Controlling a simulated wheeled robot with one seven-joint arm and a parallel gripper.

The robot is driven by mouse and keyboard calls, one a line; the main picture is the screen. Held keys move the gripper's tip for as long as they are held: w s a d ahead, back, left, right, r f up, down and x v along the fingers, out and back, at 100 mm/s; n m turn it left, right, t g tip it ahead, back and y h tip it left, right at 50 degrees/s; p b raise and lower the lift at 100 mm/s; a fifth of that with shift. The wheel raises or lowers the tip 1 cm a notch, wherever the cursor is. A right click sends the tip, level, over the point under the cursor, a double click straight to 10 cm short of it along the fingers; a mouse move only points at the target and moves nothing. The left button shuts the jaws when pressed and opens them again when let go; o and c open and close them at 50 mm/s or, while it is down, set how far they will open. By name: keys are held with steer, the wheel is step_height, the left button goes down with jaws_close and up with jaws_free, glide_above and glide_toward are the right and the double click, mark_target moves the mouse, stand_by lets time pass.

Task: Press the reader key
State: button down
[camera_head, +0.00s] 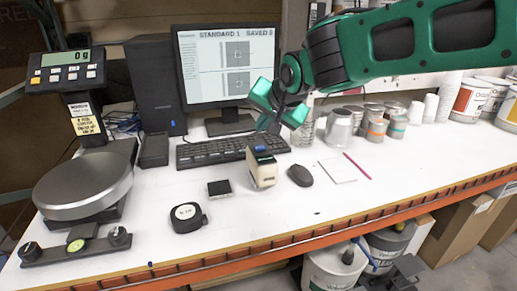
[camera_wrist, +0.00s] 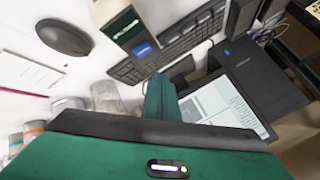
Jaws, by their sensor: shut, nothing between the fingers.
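The reader (camera_head: 263,170) is a small cream and dark upright device standing on the white bench in front of the keyboard. A blue patch (camera_head: 261,149) shows on its top; I cannot tell for sure that this is the key. In the wrist view the reader (camera_wrist: 122,20) is at the top, cut by the frame edge, with its blue patch (camera_wrist: 142,49) facing the camera. My green gripper (camera_head: 271,118) is shut and empty, above and slightly behind the reader, apart from it. In the wrist view my green finger (camera_wrist: 160,97) shows below the reader.
A keyboard (camera_head: 228,150) and monitor (camera_head: 226,67) stand behind; the screen reads "STANDARD 1 SAVED 0". A mouse (camera_head: 300,175) is right of the reader, a small black square (camera_head: 219,187) left, a round puck-like device (camera_head: 187,217) front left. Cans and cups (camera_head: 339,128) stand at right.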

steer(key=shift+f, duration=1.7)
steer(key=shift+f, duration=0.75)
stand_by(1.4)
steer(key=shift+r, duration=0.8)
steer(key=shift+r, duration=0.1)
step_height(320, 180, up, 5)
steer(key=shift+f, duration=0.1)
stand_by(0.6)
stand_by(0.4)
